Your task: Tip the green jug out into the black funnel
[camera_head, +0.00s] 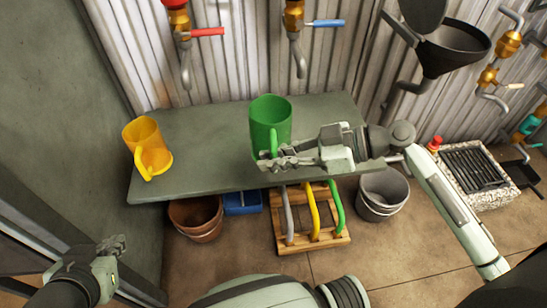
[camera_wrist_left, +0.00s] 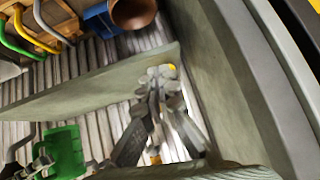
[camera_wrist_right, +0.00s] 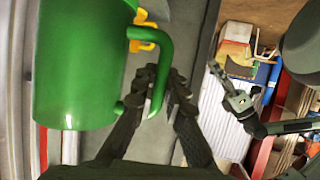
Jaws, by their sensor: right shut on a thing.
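The green jug (camera_head: 270,122) is upright at the shelf (camera_head: 205,128), with its handle toward me. I cannot tell whether its base touches the shelf. My right gripper (camera_head: 272,160) is shut on the jug's handle. The right wrist view shows the green jug (camera_wrist_right: 80,65) with its handle between the fingers (camera_wrist_right: 160,92). The black funnel (camera_head: 455,48) is on the wall to the right, higher than the jug, its dark lid standing up behind it. The jug's inside is not clearly visible. My left gripper (camera_head: 115,245) is at the lower left, apart from the jug, empty, its fingers together (camera_wrist_left: 158,78).
A yellow jug (camera_head: 147,148) stands at the shelf's left end. Red and blue-handled taps (camera_head: 207,32) hang on the corrugated wall above. Below are a terracotta pot (camera_head: 195,222), a wooden rack (camera_head: 290,243) with colored hoses and a grey bucket (camera_head: 380,195). A grated drain (camera_head: 472,168) lies right.

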